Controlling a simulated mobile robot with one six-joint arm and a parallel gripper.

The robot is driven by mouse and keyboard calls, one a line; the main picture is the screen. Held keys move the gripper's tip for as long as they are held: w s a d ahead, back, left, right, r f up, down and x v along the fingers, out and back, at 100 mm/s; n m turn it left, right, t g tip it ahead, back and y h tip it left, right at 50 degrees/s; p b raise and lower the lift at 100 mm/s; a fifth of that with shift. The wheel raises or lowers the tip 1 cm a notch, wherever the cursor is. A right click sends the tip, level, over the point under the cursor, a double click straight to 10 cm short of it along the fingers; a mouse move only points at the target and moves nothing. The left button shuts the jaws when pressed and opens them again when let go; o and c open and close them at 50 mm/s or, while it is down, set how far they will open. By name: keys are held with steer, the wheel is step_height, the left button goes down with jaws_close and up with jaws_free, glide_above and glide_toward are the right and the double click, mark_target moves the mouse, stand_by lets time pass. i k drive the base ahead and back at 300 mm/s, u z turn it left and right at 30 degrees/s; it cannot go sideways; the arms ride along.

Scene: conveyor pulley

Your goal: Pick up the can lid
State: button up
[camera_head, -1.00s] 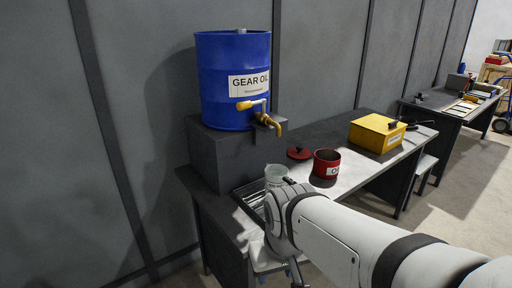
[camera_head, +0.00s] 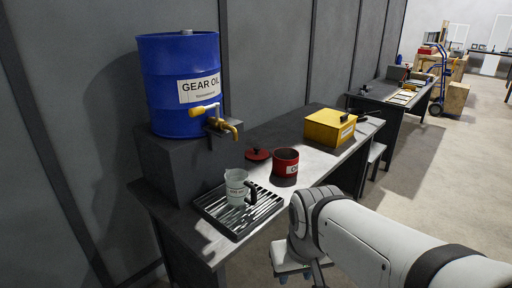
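The can lid is a small round red lid (camera_head: 257,154) with a dark knob. It lies flat on the dark workbench, just left of the red can (camera_head: 285,162). The can stands upright with its top open and a white label on its front. My arm reaches in from the lower right. My gripper (camera_head: 298,272) hangs at the bottom of the view, in front of the bench edge and well short of the lid. Its fingers are mostly cut off or hidden, so its opening does not show.
A white measuring jug (camera_head: 236,188) stands on a slatted drip tray (camera_head: 213,214) below the brass tap (camera_head: 222,125) of a blue gear oil drum (camera_head: 182,84). A yellow box (camera_head: 330,127) sits right of the can. A second bench (camera_head: 372,98) stands farther back.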

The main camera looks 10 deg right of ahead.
mark_target(256, 153)
steer(key=z, duration=1.8)
steer(key=i, duration=2.55)
steer(key=z, duration=0.2)
steer(key=k, duration=0.1)
steer(key=u, duration=3.15)
steer(key=i, duration=1)
steer(key=u, duration=0.05)
